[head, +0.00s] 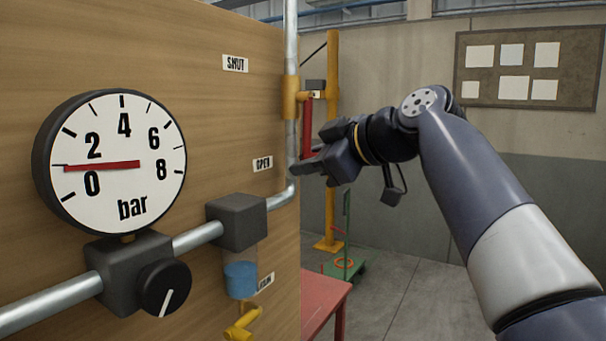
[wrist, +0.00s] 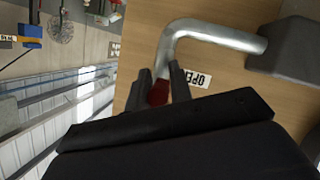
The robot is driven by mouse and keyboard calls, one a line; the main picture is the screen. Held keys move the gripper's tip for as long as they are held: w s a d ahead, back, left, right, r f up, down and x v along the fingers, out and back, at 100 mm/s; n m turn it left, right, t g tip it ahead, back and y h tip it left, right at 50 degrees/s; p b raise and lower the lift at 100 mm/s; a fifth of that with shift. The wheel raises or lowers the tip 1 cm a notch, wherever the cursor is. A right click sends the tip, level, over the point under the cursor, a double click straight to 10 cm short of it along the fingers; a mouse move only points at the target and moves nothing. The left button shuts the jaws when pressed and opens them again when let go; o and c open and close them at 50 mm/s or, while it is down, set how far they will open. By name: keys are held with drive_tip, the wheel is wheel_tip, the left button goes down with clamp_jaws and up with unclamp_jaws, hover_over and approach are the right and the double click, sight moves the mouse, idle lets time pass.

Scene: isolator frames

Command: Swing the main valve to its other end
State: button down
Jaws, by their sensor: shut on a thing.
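The main valve has a yellow body (head: 290,98) on the upright pipe at the panel's right edge. Its red lever (head: 307,125) hangs down from the body, its lower end level with the OPEN label (head: 263,164). The SHUT label (head: 235,63) is higher up on the panel. My gripper (head: 304,165) is at the lever's lower end. In the wrist view the red lever end (wrist: 159,93) sits between the two dark fingers, which are shut on it. The rest of the lever is hidden in that view.
A gauge (head: 115,150) on the panel reads about 1 bar. Below it are a black knob (head: 165,287), a bowl of blue liquid (head: 240,279) and a small yellow valve (head: 242,324). A yellow post (head: 331,140) stands behind the lever. A red table (head: 322,297) is low down.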

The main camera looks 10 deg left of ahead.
drive_tip(key=shift+w+d+r+n+t+b, duration=0.2)
drive_tip(key=shift+w+n+t+b, duration=0.1)
drive_tip(key=shift+n+b, duration=0.1)
drive_tip(key=shift+r, duration=0.1)
drive_tip(key=c, duration=1.7)
unclamp_jaws()
drive_tip(key=o, duration=0.3)
drive_tip(key=shift+w, duration=0.1)
drive_tip(key=shift+o, duration=0.2)
drive_tip(key=v, duration=1)
drive_tip(key=shift+s+d, duration=0.25)
drive_tip(key=shift+d, duration=0.05)
drive_tip(key=x, duration=1.1)
drive_tip(key=shift+s, duration=0.15)
